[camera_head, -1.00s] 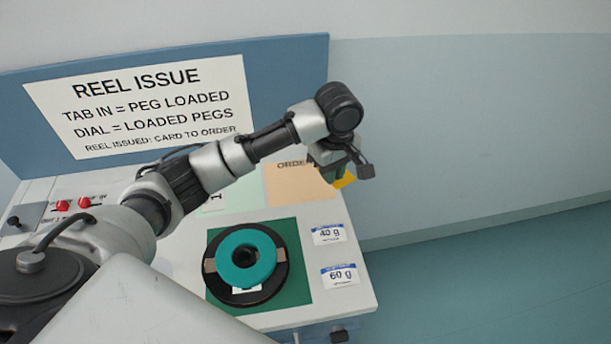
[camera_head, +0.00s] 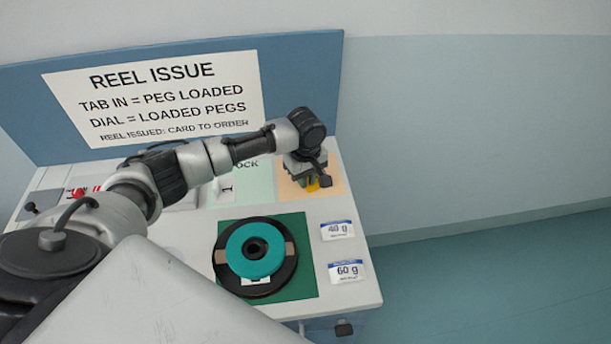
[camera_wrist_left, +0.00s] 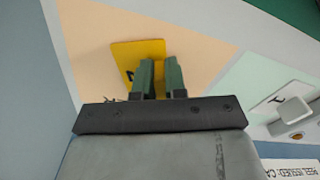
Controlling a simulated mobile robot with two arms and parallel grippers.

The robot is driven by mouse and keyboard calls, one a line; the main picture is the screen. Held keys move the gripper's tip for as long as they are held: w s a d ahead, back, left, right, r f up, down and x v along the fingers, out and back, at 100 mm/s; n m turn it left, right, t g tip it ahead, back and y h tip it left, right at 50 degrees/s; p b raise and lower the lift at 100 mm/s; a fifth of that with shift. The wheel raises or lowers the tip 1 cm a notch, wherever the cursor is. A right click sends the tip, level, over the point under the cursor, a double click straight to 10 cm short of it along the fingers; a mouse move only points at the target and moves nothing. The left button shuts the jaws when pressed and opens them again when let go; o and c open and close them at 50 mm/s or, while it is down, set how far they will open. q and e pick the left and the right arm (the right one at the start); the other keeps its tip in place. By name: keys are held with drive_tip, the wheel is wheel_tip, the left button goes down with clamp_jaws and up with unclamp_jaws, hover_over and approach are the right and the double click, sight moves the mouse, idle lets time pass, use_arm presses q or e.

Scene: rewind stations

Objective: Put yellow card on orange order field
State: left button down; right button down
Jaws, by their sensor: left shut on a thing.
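The yellow card (camera_wrist_left: 137,60) is between the green fingers of my left gripper (camera_wrist_left: 160,75) in the left wrist view, with the orange field behind it. My left gripper (camera_head: 310,182) is shut on the card, over the orange order field (camera_head: 331,183) in the head view. Only a small part of the yellow card (camera_head: 325,181) shows there, below the fingers. The orange field also shows in the left wrist view (camera_wrist_left: 90,35). I cannot tell whether the card touches the field. My right gripper is not in view.
A green mat (camera_head: 302,289) holds a black reel with a teal ring (camera_head: 240,262). Two weight labels, 40 g (camera_head: 337,231) and 60 g (camera_head: 346,271), lie to its right. The pale green stock field (camera_head: 257,186) is left of the orange field. The sign panel (camera_head: 300,70) stands behind.

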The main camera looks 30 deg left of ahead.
use_arm(q)
drive_tip(key=shift+f, duration=0.1)
drive_tip(key=c, duration=1.2)
unclamp_jaws()
wheel_tip(320, 180, up, 12)
drive_tip(key=shift+r, duration=0.2)
